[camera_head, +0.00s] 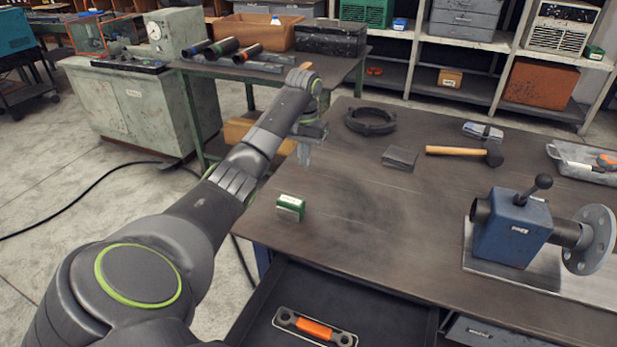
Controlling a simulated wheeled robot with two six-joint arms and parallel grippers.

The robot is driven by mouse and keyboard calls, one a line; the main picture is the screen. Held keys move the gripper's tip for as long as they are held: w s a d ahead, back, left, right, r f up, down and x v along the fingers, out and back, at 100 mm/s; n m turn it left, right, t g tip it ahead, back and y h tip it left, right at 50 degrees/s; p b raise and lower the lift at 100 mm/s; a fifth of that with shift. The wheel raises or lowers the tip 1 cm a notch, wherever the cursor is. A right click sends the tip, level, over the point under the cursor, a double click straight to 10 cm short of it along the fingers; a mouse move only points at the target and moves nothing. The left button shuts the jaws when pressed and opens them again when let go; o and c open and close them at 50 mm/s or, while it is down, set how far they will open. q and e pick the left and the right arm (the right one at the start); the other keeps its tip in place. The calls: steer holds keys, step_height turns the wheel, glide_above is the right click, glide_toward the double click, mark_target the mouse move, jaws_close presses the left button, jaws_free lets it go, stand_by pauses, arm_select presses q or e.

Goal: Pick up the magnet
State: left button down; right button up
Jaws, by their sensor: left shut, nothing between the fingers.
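My left gripper (304,158) hangs shut and empty at the left edge of the workbench (345,235), pointing down. No thing is clearly recognisable as the magnet. The gripper is above and behind the green box, left of the dark block, and apart from both. My right gripper is out of view.
A black ring (370,121), a hammer (460,151), a small grey item (483,131) and a tray (585,170) lie behind. The bench's middle front is clear.

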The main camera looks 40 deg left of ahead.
mark_target(302, 196)
arm_select(q)
steer(key=f+b, duration=0.2)
steer(key=s+f+b, duration=0.1)
steer(key=f+b, duration=0.1)
steer(key=shift+f, duration=0.15)
steer(key=shift+w+f+b, duration=0.15)
steer(key=shift+f+b, duration=0.4)
steer(key=shift+b, duration=0.1)
steer(key=f+p, duration=0.1)
steer(key=f, duration=0.3)
steer(key=shift+s+f, duration=0.15)
steer(key=shift+s, duration=0.05)
steer(key=shift+s+d+p, duration=0.15)
steer(key=shift+s+p, duration=0.1)
steer(key=shift+s, duration=0.35)
steer(key=shift+s+d+p, duration=0.15)
steer(key=shift+s+p, duration=0.05)
steer(key=shift+s, duration=0.35)
steer(key=shift+s+d, duration=0.25)
steer(key=shift+s, duration=0.4)
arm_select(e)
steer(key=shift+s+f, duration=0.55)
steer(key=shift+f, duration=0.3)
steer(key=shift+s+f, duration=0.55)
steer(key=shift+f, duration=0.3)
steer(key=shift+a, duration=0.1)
